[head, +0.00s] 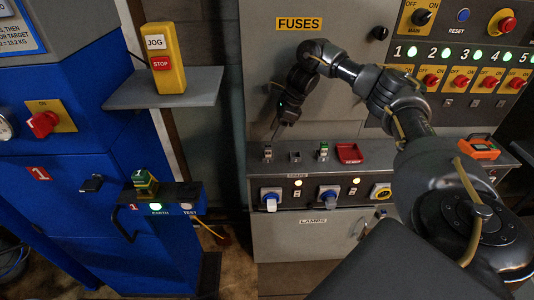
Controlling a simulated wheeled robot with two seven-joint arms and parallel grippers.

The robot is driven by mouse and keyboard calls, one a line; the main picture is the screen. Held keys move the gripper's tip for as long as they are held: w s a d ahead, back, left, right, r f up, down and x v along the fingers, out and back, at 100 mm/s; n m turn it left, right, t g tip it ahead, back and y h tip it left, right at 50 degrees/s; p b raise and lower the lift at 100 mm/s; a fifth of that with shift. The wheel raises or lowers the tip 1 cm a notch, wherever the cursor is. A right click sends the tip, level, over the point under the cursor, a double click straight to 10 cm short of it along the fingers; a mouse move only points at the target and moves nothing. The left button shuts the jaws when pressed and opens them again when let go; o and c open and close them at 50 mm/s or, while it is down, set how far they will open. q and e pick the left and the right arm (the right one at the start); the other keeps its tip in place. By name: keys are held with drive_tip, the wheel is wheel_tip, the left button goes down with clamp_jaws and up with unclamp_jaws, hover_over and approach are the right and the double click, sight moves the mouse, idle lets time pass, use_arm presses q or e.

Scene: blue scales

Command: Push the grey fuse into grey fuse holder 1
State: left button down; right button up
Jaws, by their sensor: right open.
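A small grey fuse (267,151) stands upright at the left end of the grey ledge under the FUSES panel. It appears to stand in a holder, but how deep it sits is too small to tell. My right gripper (275,130) is open and points down just above and slightly right of this fuse. Its fingers look thin, and I cannot tell whether they touch it. My left gripper is not in view.
An orange device (483,147) lies farther right. A blue cabinet (80,170) stands left.

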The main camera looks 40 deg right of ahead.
sight(269, 145)
drive_tip(key=shift+p+x, duration=0.3)
drive_tip(key=shift+x, duration=0.8)
drive_tip(key=shift+f, duration=0.25)
drive_tip(key=shift+a+f, duration=0.2)
drive_tip(key=shift+f, duration=0.15)
drive_tip(key=p+x, duration=0.1)
drive_tip(key=x, duration=0.2)
drive_tip(key=shift+f, duration=0.3)
drive_tip(key=shift+w+a+f, duration=0.15)
drive_tip(key=shift+a+f, duration=0.05)
drive_tip(key=shift+f, duration=0.3)
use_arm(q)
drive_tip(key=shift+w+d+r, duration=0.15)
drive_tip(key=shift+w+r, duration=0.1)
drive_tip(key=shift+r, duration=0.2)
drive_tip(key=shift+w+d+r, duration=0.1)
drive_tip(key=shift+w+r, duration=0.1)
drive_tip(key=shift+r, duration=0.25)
use_arm(e)
clamp_jaws()
